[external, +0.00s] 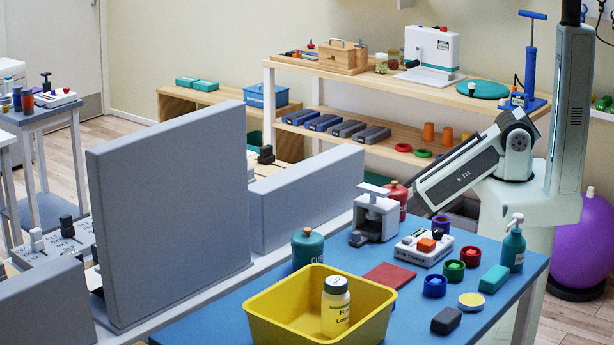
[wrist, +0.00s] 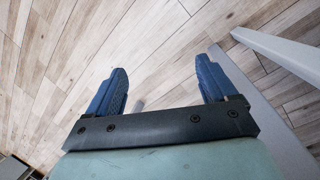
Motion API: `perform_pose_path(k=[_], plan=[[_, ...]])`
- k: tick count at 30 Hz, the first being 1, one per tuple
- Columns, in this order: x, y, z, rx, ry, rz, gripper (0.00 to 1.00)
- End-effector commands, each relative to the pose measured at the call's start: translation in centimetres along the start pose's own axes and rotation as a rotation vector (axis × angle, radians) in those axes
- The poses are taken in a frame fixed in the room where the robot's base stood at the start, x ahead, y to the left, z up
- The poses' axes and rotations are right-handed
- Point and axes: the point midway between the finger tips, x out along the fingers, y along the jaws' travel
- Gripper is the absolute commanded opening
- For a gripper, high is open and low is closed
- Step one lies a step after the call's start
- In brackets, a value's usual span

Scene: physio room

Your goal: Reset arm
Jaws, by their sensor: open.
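My gripper (wrist: 162,75) shows in the wrist view with its two blue fingers wide apart and nothing between them. Wood-plank floor (wrist: 150,40) lies beyond the fingertips. In the external view my arm (external: 460,172) reaches down and left from its shoulder joint, behind the blue-topped table (external: 330,258). Its far end passes behind the red container and grey press, so my gripper is hidden there.
On the table stand a yellow bin (external: 275,320) holding a bottle (external: 335,308), a teal jar (external: 307,248), a red container (external: 396,195), a grey press (external: 375,215) and a pump bottle (external: 513,245). A grey leg (wrist: 280,52) runs close by the right finger in the wrist view.

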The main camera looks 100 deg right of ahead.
Motion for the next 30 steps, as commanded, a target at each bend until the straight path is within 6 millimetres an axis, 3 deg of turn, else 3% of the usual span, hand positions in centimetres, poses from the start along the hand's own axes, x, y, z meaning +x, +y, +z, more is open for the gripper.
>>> perform_pose_path(k=[1, 6, 12, 15, 18, 30], plan=[[0.5, -2.1, 2.2, 0.008, -0.039, -0.029, 0.85], [1.9, -8.1, 8.5, 0.053, -0.172, -0.120, 0.85], [2.5, -13.1, 15.1, 0.102, -0.318, -0.193, 0.85], [2.5, -14.6, 17.2, 0.119, -0.369, -0.214, 0.85], [2.5, -15.3, 18.4, 0.128, -0.396, -0.225, 0.85], [2.5, -15.3, 18.4, 0.128, -0.396, -0.225, 0.85]])
